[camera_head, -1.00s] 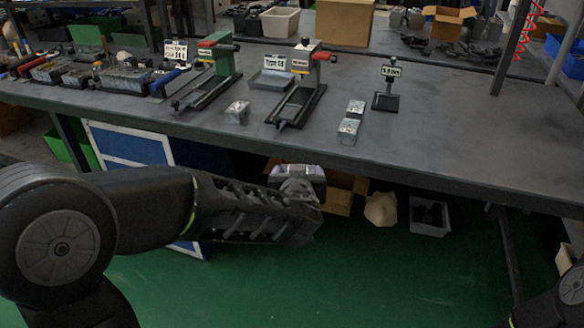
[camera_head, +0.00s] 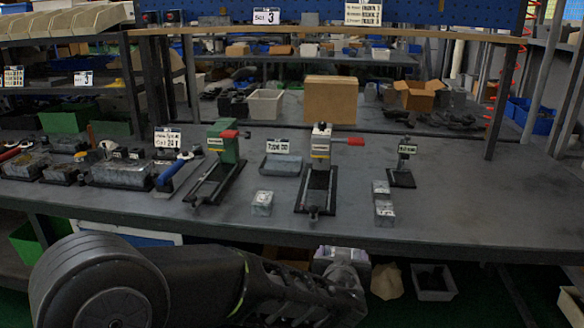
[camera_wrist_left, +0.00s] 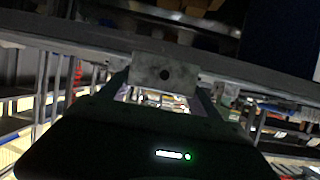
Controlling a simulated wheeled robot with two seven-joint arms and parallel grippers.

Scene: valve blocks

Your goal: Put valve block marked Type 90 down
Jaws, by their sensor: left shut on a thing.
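My left gripper (camera_head: 340,262) is low in front of the table's front edge, right of the picture's middle. It is shut on a grey metal valve block (camera_wrist_left: 163,73) with a round dark hole, which shows between the two fingers in the left wrist view. Any marking on it cannot be read. On the table, a loose metal block (camera_head: 262,203) lies left of a black fixture with a red handle (camera_head: 319,180). Two more blocks (camera_head: 384,212) lie at its right. A tray with a "Type" sign (camera_head: 278,147) stands behind; its number is unclear. My right gripper is out of view.
A green fixture (camera_head: 222,160) stands on the left of the table and a small black stand (camera_head: 402,172) on the right. Parts trays (camera_head: 120,174) crowd the left end. The table's right part (camera_head: 480,205) is clear. A cardboard box (camera_head: 331,100) stands behind.

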